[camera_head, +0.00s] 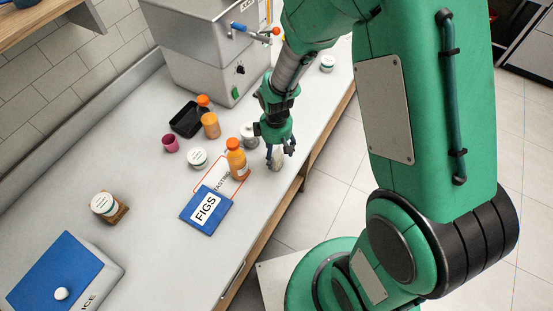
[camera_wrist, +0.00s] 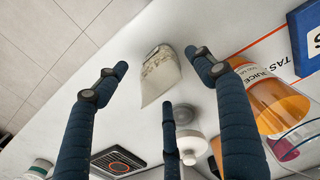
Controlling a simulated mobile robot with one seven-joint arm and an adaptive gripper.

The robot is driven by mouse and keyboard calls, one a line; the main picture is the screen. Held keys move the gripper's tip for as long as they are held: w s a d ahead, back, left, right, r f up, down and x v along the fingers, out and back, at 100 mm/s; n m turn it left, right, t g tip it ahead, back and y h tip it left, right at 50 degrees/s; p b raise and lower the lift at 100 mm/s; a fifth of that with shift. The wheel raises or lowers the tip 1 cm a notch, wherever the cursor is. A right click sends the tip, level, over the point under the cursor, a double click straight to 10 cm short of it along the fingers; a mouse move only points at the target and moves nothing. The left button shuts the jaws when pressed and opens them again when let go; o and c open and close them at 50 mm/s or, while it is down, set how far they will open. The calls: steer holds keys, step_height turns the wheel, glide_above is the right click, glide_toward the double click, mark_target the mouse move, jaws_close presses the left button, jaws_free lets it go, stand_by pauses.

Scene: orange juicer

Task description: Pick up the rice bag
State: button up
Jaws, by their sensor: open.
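The rice bag (camera_wrist: 160,76) is a small pale, translucent pouch with grain-like specks near its top. In the wrist view it lies between the fingertips of my gripper (camera_wrist: 157,62), with gaps visible around it. In the head view the bag (camera_head: 277,160) shows as a small pale shape near the counter's front edge. My three-fingered gripper (camera_head: 281,150) points down over it, fingers spread and open. The fingers partly cover the bag there, and I cannot tell whether any finger touches it.
Close left of my gripper stand an orange juice bottle (camera_head: 236,158) and a grey-white jar (camera_head: 250,134). A blue FIGS box (camera_head: 207,209) lies on the counter (camera_head: 150,240) nearby. A steel machine (camera_head: 210,50) stands behind. The counter's front edge is close on the right.

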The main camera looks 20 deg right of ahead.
steer(key=shift+a+f+b, duration=0.1)
steer(key=shift+f+b, duration=0.75)
steer(key=shift+f, duration=1.75)
steer(key=shift+c, duration=0.5)
steer(key=c, duration=1.3)
